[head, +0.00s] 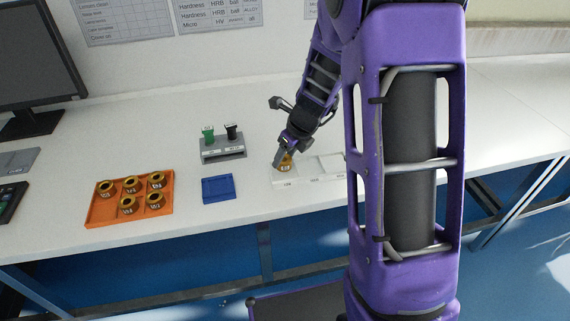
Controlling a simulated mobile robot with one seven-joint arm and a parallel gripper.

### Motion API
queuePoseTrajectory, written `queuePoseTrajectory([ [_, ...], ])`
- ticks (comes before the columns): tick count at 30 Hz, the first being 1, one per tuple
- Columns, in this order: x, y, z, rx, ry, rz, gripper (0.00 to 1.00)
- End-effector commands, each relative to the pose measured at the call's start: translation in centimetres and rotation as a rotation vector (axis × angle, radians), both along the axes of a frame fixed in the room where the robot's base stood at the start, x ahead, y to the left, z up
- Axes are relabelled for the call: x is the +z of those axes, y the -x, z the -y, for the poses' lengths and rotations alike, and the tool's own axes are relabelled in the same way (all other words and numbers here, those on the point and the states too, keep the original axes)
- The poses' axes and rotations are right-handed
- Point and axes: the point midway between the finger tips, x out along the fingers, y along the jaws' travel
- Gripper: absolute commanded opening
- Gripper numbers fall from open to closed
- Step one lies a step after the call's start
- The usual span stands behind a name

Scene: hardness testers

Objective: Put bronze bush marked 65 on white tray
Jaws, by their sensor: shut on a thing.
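My gripper (284,156) is shut on a bronze bush (286,165) at the left end of the white tray (310,181). The bush is at the leftmost compartment; I cannot tell whether it touches the tray floor. Its marking is too small to read and the fingers hide part of it. The white tray has small labels along its front edge, and my arm hides its right end. The middle compartment looks empty.
An orange tray (92,216) at the left holds several more bronze bushes. A blue tray (218,189) looks empty. Behind it a grey stand (223,154) holds a green-topped and a black-topped item. A monitor (38,60) stands at the far left.

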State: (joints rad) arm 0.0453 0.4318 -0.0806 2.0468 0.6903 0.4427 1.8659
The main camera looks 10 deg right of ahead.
Motion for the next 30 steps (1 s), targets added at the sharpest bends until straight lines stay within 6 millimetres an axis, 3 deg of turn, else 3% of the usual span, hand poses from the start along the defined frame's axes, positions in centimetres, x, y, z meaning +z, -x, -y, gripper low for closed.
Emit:
queuePoseTrajectory([
  [1,-1.28,0.00,0.02,-0.002,0.000,-0.001,0.00],
  [3,-1.74,-0.02,0.04,-0.002,-0.001,0.000,0.00],
  [14,-1.97,-0.03,0.00,-0.001,0.000,0.001,0.00],
  [15,-2.01,0.00,0.00,-0.001,0.000,0.000,0.57],
  [19,-1.98,0.01,-0.01,0.000,0.000,0.000,0.81],
  [30,-1.51,-0.03,-0.02,0.000,0.000,0.001,0.84],
])
